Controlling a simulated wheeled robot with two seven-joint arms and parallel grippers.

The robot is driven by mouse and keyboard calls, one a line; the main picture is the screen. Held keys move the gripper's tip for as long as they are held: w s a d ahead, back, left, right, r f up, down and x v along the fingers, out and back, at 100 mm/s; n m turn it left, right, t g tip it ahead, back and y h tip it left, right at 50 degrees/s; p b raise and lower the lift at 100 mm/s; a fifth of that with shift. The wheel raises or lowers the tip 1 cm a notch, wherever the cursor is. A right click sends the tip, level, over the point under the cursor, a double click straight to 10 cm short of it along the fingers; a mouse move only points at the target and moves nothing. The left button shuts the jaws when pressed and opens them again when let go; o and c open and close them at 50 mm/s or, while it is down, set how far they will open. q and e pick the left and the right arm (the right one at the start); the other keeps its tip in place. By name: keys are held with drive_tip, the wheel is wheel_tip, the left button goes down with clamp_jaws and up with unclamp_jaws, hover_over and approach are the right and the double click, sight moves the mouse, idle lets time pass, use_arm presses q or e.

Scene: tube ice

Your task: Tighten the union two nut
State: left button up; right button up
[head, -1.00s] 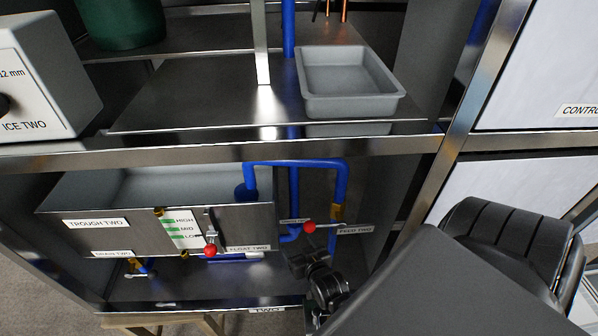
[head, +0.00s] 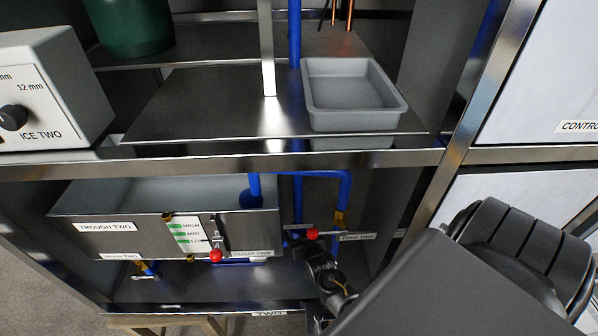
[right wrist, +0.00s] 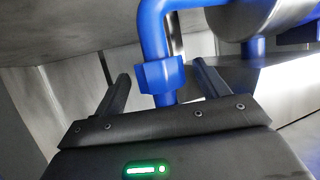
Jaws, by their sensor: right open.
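A blue hex nut (right wrist: 161,75) sits on an upright blue pipe in the right wrist view, just below the pipe's bend. No label on it shows there. My right gripper (right wrist: 160,74) is open, with one black finger on each side of the nut and pipe. Gaps show on both sides, so the fingers look apart from the nut. In the head view my right gripper (head: 312,250) is beside the trough, in front of the lower blue pipes, and hides the nut. My left gripper is not in view.
The steel trough two (head: 120,240) stands left of my right gripper. A red-knobbed valve (head: 312,234) by the FEED TWO label is close above it. A red-knobbed float lever (head: 215,256) is on the trough front. A grey tray (head: 355,120) rests on the shelf above.

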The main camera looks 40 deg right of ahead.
drive_tip(key=shift+w+d+f, duration=0.1)
drive_tip(key=shift+w+f, duration=0.05)
drive_tip(key=shift+w, duration=0.15)
drive_tip(key=shift+c, duration=0.3)
drive_tip(key=c, duration=0.9)
drive_tip(key=shift+w+m+h, duration=0.1)
drive_tip(key=shift+m+h, duration=0.5)
drive_tip(key=shift+a+m+g+h+b, duration=0.2)
drive_tip(key=shift+m+g+h+b, duration=0.1)
drive_tip(key=shift+m+g+h, duration=0.6)
drive_tip(key=o, duration=1)
drive_tip(key=shift+c, duration=0.2)
drive_tip(key=shift+d, duration=0.1)
